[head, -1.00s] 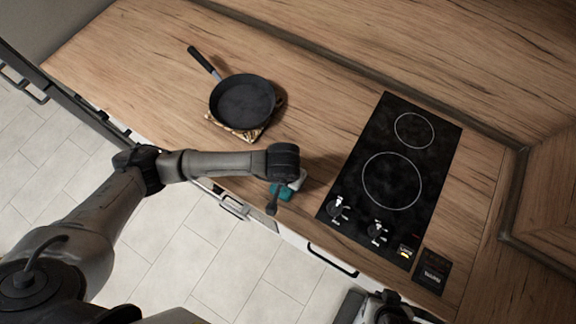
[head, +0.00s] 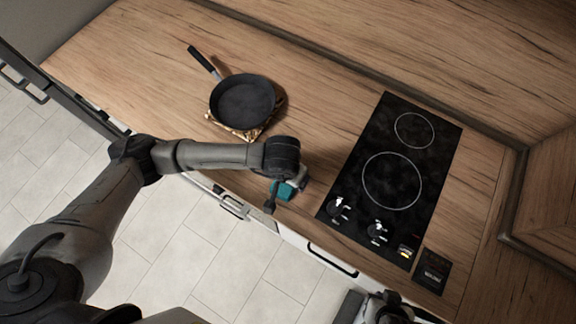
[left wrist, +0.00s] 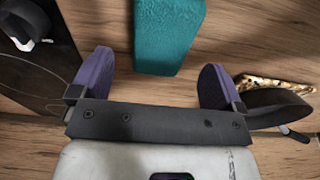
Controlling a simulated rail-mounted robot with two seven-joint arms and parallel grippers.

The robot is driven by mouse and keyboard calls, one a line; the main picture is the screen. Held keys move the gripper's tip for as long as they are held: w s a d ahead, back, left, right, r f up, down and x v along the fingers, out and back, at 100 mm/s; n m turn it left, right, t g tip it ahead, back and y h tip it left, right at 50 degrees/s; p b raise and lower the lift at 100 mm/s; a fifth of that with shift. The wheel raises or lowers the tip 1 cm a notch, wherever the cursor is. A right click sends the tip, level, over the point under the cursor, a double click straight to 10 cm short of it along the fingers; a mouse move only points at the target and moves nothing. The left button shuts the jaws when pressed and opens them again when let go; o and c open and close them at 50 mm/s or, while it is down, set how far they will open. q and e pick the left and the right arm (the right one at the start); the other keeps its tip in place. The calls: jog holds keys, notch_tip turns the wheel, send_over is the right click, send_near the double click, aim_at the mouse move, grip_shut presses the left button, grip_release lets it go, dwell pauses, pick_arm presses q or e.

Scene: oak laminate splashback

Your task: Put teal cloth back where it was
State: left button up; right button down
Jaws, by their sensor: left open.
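The teal cloth (head: 282,190) lies on the wooden counter near its front edge, left of the cooktop, partly covered by my left arm in the head view. In the left wrist view the cloth (left wrist: 168,35) is a teal strip ahead of and between the two purple fingers. My left gripper (left wrist: 154,75) is open, with a finger on either side of the cloth's line and nothing between them. My right gripper (head: 388,310) shows only in part at the bottom of the head view, and its fingers cannot be made out.
A black pan (head: 243,102) sits on a patterned trivet (head: 232,131) at the back left of the cloth. The black cooktop (head: 392,180) with knobs is to the right. Bare counter lies between pan and cooktop.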

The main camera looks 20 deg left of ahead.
pick_arm(q)
notch_tip(320, 180, up, 8)
jog(key=s, duration=0.1)
dwell(0.4)
